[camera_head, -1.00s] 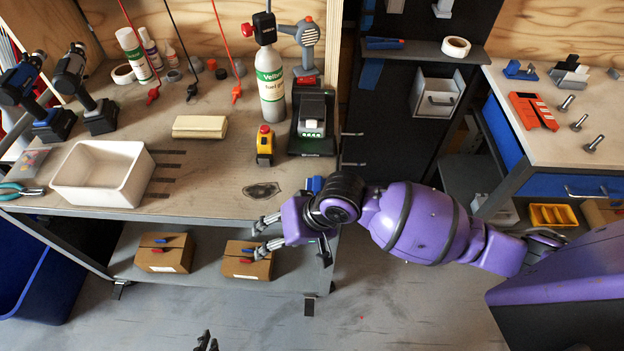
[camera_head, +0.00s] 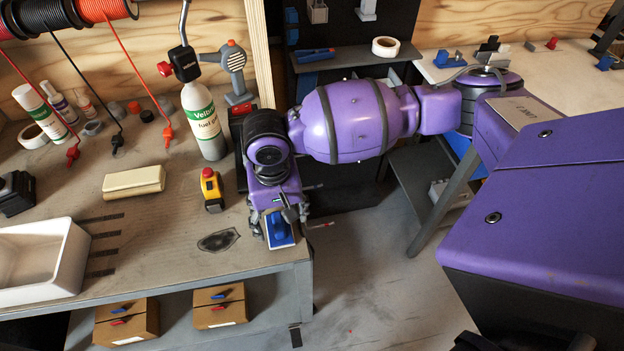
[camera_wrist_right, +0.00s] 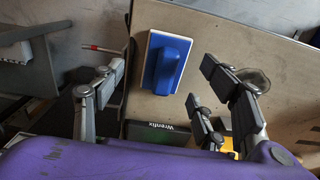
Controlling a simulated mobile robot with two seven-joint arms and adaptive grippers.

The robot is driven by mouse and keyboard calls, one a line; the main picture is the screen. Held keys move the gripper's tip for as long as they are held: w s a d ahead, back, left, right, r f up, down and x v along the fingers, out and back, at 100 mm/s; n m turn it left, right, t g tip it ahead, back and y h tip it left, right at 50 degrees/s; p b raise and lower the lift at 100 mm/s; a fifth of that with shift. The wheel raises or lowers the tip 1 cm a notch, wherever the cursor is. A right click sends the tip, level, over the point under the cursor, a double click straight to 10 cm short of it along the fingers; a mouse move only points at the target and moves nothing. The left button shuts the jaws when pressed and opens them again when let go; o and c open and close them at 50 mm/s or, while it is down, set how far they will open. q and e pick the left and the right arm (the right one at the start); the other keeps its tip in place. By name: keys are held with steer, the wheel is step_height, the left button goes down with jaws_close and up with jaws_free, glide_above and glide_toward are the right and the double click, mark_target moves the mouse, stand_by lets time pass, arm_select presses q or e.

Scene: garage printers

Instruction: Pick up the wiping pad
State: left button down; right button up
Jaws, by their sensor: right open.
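The wiping pad is a blue handle block on a pale flat base. In the head view the pad (camera_head: 280,232) lies at the bench's front right corner, partly covered by my right gripper (camera_head: 280,212). In the right wrist view the pad (camera_wrist_right: 168,62) lies flat on the bench top. My right gripper (camera_wrist_right: 160,82) is open, with one finger on the left of the pad and two on the right. Gaps show between the fingers and the pad, so nothing is held. My left gripper does not show clearly.
On the bench (camera_head: 160,235) stand a yellow-and-black device (camera_head: 211,190), a cream block (camera_head: 133,182), a gas bottle (camera_head: 204,122) and a white bin (camera_head: 42,262). A dark box (camera_wrist_right: 155,132) lies near the pad. Cardboard boxes (camera_head: 220,305) sit on the lower shelf.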

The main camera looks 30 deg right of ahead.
mark_target(278, 221)
steer(key=f, duration=0.3)
steer(key=shift+w+a, duration=0.25)
steer(key=shift+w, duration=0.1)
steer(key=shift+f, duration=0.35)
steer(key=shift+r, duration=0.1)
steer(key=shift+c, duration=2.1)
steer(key=c, duration=0.6)
steer(key=shift+c, duration=0.2)
steer(key=shift+r, duration=0.35)
step_height(278, 221, up, 2)
steer(key=shift+r, duration=0.2)
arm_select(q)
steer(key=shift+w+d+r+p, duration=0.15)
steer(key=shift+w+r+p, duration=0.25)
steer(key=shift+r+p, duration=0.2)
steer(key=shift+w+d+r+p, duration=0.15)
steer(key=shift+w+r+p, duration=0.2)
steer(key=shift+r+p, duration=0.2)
arm_select(e)
steer(key=s+a+r, duration=0.8)
steer(key=a+r, duration=0.1)
steer(key=a, duration=0.2)
steer(key=shift+s+r, duration=0.4)
